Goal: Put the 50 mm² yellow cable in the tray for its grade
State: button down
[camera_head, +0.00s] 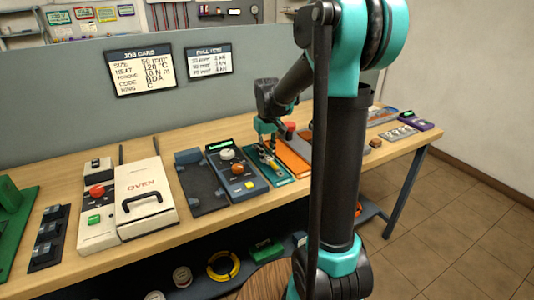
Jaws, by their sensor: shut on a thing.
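My gripper (267,143) is over the teal tray (286,180) on the bench, its fingers pointing down. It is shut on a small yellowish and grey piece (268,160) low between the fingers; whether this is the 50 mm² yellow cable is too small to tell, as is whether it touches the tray. An orange tray (291,160) lies just right of the teal one, partly hidden by my arm. A yellow coil (223,265) lies on the lower shelf. The job card (141,70) on the grey panel reads size 50 mm².
Left of the trays stand a dark control box (237,171) with coloured buttons, a dark flat fixture (202,183), a white case (145,194) and a white unit (97,206) with red and green buttons. The pull test card (209,61) hangs on the panel (60,120). Floor (440,220) at right is clear.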

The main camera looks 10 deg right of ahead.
aim_at(267, 156)
jog(key=shift+f, duration=0.1)
jog(key=c, duration=1.4)
grip_release()
jog(key=shift+o, duration=0.2)
notch_tip(267, 156, up, 13)
